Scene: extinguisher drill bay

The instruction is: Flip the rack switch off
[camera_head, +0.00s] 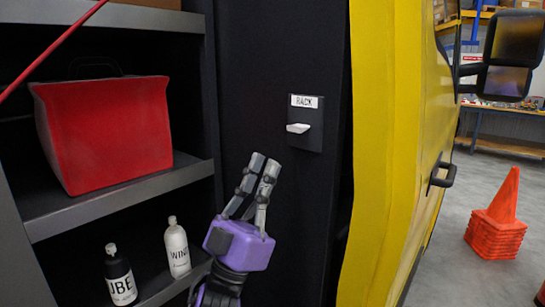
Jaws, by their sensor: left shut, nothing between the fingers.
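The rack switch (299,128) is a white lever on a small black plate (311,140) fixed to a dark upright panel, near the middle of the view. A white label reading "RACK" (304,101) sits at the top of the plate. The lever sticks out from the plate. My left gripper (265,160), with a purple body and grey fingers, points up just below and left of the switch. Its fingers are shut and empty, and in the picture they are apart from the lever. My right gripper is not in view.
A dark shelf rack (110,200) on the left holds a red bag (105,130), a black bottle (120,275) and a white bottle (176,247). A yellow vehicle body (385,150) stands right of the switch panel. Orange cones (497,220) stand on the floor at right.

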